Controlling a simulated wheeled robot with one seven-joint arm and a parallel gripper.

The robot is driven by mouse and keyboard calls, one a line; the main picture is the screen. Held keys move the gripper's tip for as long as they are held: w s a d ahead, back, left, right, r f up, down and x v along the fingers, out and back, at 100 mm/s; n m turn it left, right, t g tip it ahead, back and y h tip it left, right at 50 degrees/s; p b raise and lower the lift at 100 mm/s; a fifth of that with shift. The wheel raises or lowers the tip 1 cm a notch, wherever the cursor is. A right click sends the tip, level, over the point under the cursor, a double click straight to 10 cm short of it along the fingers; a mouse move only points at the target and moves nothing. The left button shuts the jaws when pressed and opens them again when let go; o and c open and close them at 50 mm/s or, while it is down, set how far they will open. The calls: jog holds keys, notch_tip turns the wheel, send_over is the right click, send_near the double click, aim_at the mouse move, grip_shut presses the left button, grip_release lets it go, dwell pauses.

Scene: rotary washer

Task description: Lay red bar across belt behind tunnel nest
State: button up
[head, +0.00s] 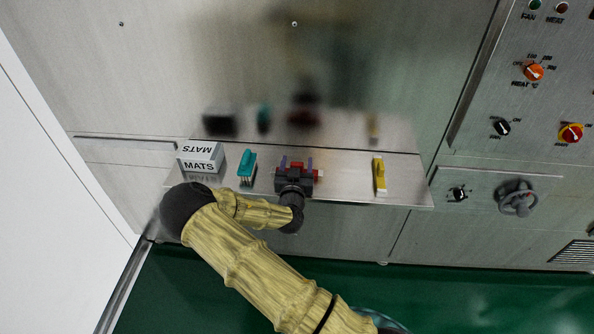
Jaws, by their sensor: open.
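The red bar (318,174) lies on the steel shelf (345,190). It is partly hidden under my gripper, with red showing between the fingers and at the right side. My gripper (296,163) is right over the bar, with its two purple fingers apart. I cannot tell whether the fingers touch the bar. No belt or tunnel nest is recognisable in this view.
On the shelf, a white MATS box (200,166) and a teal-handled brush (247,168) stand left of my gripper, and a yellow item (380,174) stands to the right. A steel wall rises behind. A control panel (540,90) with knobs is at the right.

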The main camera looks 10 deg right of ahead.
aim_at(297, 163)
jog(key=shift+c, duration=0.2)
dwell(0.3)
jog(key=c, duration=1.1)
jog(key=shift+r, duration=0.15)
jog(key=shift+c, duration=0.2)
notch_tip(297, 163, up, 10)
jog(key=shift+f+b, duration=0.1)
jog(key=shift+b, duration=0.45)
jog(key=shift+f, duration=0.1)
